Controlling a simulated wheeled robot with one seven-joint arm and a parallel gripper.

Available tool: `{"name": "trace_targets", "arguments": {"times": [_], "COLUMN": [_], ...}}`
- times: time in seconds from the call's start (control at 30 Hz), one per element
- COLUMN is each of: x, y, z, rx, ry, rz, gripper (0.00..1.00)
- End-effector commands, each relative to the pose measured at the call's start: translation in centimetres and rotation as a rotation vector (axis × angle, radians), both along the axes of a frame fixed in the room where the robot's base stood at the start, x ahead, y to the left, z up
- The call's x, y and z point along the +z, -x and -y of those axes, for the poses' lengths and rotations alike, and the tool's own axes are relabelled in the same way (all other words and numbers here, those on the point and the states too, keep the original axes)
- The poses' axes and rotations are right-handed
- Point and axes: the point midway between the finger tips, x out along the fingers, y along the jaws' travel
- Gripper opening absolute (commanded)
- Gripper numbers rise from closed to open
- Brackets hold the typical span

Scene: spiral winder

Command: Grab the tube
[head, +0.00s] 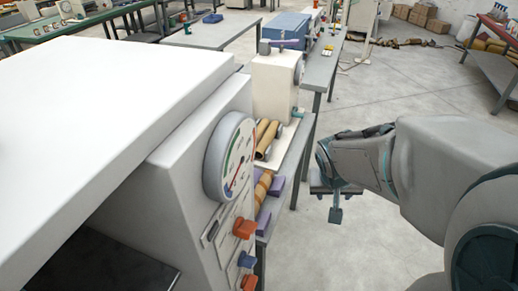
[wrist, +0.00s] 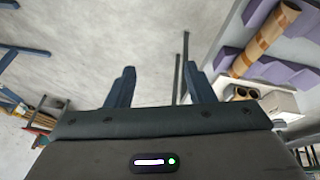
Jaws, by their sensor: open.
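A brown cardboard tube (wrist: 262,38) lies across purple supports (wrist: 285,68) at the upper right of the wrist view. In the head view, a brown tube (head: 263,184) shows between purple supports (head: 276,186), partly hidden behind the white machine. More brown tubes (head: 267,138) lie just beyond it, and their open dark ends (wrist: 246,93) show in the wrist view. My gripper (head: 336,202) hangs over the floor to the right of the table with the tubes. In the wrist view, my gripper (wrist: 160,88) has its two fingers apart with nothing between them.
A large white machine (head: 182,170) with a round gauge (head: 230,157) and orange and blue knobs fills the left foreground. A grey table (head: 290,165) runs beyond it. The floor (head: 370,110) around my arm is clear. A loaded shelf (head: 490,68) stands far right.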

Motion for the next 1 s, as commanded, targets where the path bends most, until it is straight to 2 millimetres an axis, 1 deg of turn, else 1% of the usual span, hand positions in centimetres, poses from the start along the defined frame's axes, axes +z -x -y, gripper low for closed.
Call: {"name": "trace_targets", "arguments": {"times": [0.03, 0.17, 0.27, 0.4, 0.53, 0.6, 0.7, 0.87, 1.0], "x": [-0.9, -3.5, -5.5, -8.1, -9.5, -9.8, -10.0, -10.3, -11.7], "y": [-1.3, -4.4, -6.4, -8.4, -9.6, -10.0, -10.4, -10.7, -11.2], "z": [0.0, -1.0, -2.4, -5.2, -8.0, -9.3, -10.7, -11.9, -12.7], "rx": [-0.005, -0.003, 0.001, 0.002, -0.007, -0.013, -0.021, -0.025, -0.024], "ry": [-0.008, -0.065, -0.146, -0.308, -0.476, -0.556, -0.641, -0.706, -0.712], "rz": [0.002, 0.034, 0.057, 0.078, 0.088, 0.091, 0.091, 0.091, 0.09], "gripper": [0.48, 0.48, 0.48, 0.48, 0.48, 0.48, 0.48, 0.48, 0.48]}}
